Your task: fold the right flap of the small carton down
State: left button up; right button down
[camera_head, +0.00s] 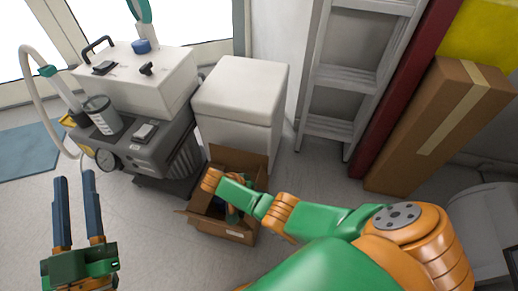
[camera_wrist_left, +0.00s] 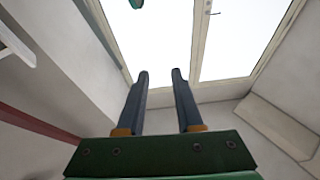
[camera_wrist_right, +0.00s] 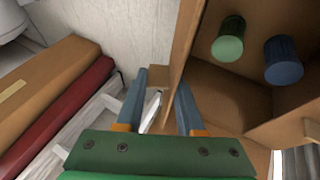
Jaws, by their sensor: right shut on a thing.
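The small carton (camera_head: 238,161) stands open on the floor; its back panel stands up and a flap sticks out on its left. My right arm covers its right side in the head view. In the right wrist view the carton (camera_wrist_right: 225,95) holds a green cylinder (camera_wrist_right: 228,40) and a blue cylinder (camera_wrist_right: 284,60). My right gripper (camera_wrist_right: 161,80) is at the carton's edge, shut on a cardboard flap that shows only in part between the fingers. My left gripper (camera_head: 74,176) is open and empty, away to the left of the carton.
A white cabinet (camera_head: 240,90) stands behind the carton, and a grey and white compressor unit (camera_head: 140,150) is to its left. A ladder (camera_head: 340,100), a dark red panel (camera_head: 405,85) and a tall brown carton (camera_head: 440,125) are at the right. Floor at the front left is clear.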

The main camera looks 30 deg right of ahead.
dwell(0.3)
jog(key=c, duration=0.6)
grip_release()
jog(key=shift+p+v, duration=0.6)
jog(key=shift+v, duration=0.4)
pick_arm(q)
notch_tip(320, 180, down, 12)
jog(key=a+g+y, duration=0.2)
jog(key=g+y, duration=0.1)
jog(key=g, duration=0.4)
pick_arm(e)
jog(key=shift+p+v, duration=0.45)
jog(key=shift+v, duration=0.45)
pick_arm(q)
jog(key=s+a+f+n+g+y+p, duration=0.1)
jog(key=s+a+f+g, duration=0.1)
jog(key=s+f+g, duration=0.4)
jog(key=shift+s+a+f+g, duration=0.2)
jog(key=shift+s+f+g, duration=0.2)
jog(key=shift+s+f, duration=0.9)
pick_arm(e)
jog(key=shift+v, duration=1.65)
